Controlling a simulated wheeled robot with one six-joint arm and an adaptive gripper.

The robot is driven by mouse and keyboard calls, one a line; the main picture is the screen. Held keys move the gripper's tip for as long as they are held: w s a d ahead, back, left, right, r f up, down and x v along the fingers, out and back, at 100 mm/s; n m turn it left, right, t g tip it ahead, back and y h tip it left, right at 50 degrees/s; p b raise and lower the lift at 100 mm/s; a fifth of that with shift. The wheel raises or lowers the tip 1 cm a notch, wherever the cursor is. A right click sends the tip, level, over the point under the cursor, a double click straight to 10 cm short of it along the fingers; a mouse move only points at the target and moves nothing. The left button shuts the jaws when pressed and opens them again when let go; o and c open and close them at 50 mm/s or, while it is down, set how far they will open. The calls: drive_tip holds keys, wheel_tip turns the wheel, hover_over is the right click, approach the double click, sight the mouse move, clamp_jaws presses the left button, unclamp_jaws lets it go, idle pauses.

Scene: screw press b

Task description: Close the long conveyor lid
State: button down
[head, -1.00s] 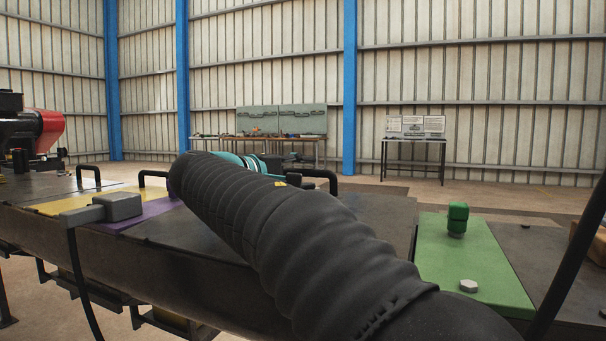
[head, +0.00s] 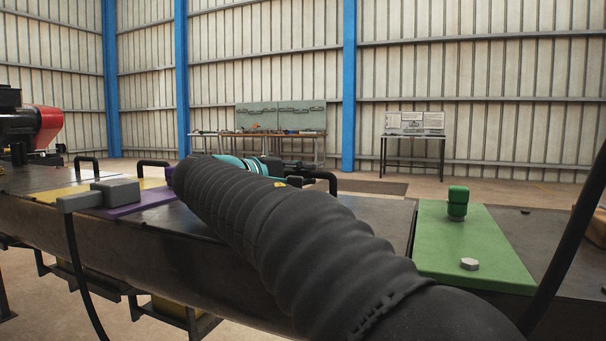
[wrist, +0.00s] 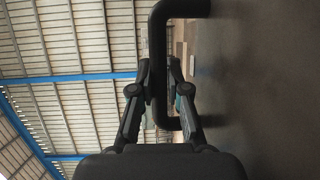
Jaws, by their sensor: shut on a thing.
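The long conveyor lid (head: 374,212) is a dark metal plate on the conveyor, between the purple and green panels. It looks nearly flat; whether its edges touch the frame I cannot tell, as my arm covers much of it. Its black U-shaped handle (head: 327,178) stands at the far side, and in the wrist view the handle (wrist: 160,30) crosses between my fingers. My gripper (wrist: 160,75) is shut on the handle's bar. The lid's dark surface (wrist: 260,90) fills the right of the wrist view. In the head view my gripper is mostly hidden behind my arm.
A green panel (head: 455,245) with a green knob and a pale bolt lies to the right. Left are a purple panel (head: 150,204), a grey box (head: 115,191) with a cable, and a yellow panel (head: 50,193). Workbenches (head: 270,134) stand far back.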

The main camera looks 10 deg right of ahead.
drive_tip(key=c, duration=1.1)
unclamp_jaws()
drive_tip(key=shift+f, duration=0.25)
drive_tip(key=shift+c, duration=0.2)
drive_tip(key=v, duration=1.1)
drive_tip(key=shift+w+r, duration=0.1)
drive_tip(key=shift+w, duration=0.05)
drive_tip(key=shift+s+a, duration=0.3)
drive_tip(key=shift+a, duration=0.2)
drive_tip(key=shift+d, duration=0.1)
